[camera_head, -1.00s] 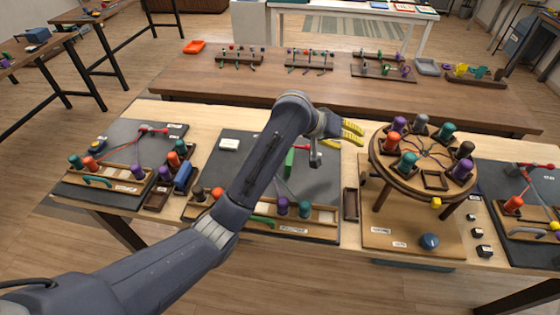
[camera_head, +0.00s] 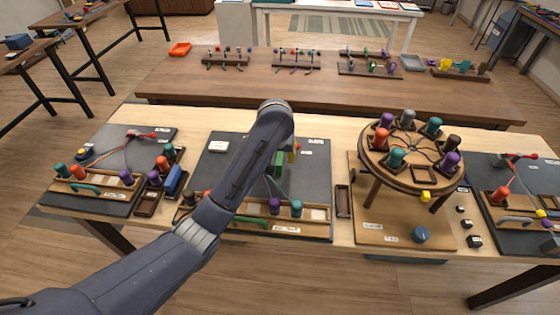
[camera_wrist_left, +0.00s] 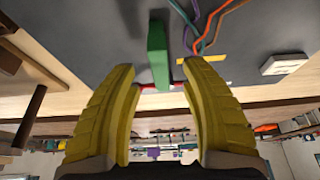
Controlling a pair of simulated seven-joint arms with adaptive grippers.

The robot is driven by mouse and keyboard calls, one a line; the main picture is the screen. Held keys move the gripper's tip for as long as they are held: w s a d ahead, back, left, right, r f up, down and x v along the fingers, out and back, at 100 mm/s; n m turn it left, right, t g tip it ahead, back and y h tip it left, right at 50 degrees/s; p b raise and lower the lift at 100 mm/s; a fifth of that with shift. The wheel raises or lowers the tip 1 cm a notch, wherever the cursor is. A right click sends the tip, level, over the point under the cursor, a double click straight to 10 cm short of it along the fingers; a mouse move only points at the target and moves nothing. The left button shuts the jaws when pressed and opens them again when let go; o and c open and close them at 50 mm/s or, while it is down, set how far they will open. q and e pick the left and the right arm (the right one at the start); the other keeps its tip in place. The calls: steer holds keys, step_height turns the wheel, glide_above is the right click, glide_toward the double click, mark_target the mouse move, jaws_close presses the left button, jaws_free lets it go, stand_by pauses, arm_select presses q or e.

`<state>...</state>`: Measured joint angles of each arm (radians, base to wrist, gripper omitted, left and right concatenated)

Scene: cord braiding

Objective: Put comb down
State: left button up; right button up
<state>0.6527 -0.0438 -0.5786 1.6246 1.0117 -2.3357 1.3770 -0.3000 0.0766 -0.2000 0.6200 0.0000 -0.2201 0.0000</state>
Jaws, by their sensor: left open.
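The green piece that looks like the comb (camera_head: 278,166) stands upright at the middle dark work mat (camera_head: 318,185). In the left wrist view the green comb (camera_wrist_left: 157,58) shows edge-on, with gaps to both yellow fingers. My left gripper (camera_wrist_left: 157,68) is open, its fingertips on either side of the comb's line. In the head view the left gripper (camera_head: 291,157) is mostly hidden behind my own arm. I cannot tell whether the comb touches the mat. Coloured cords (camera_wrist_left: 200,25) run close beside it. My right gripper is not in view.
A wooden rack (camera_head: 317,214) with purple and teal bobbins lies along the mat's front. A round braiding stand (camera_head: 370,168) with several bobbins stands to the right. A small dark tray (camera_head: 342,200) sits between them. A white label block (camera_head: 219,146) lies on the mat.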

mark_target(280, 158)
arm_select(q)
steer(key=shift+x, duration=2.6)
steer(key=shift+c, duration=0.5)
jaws_close()
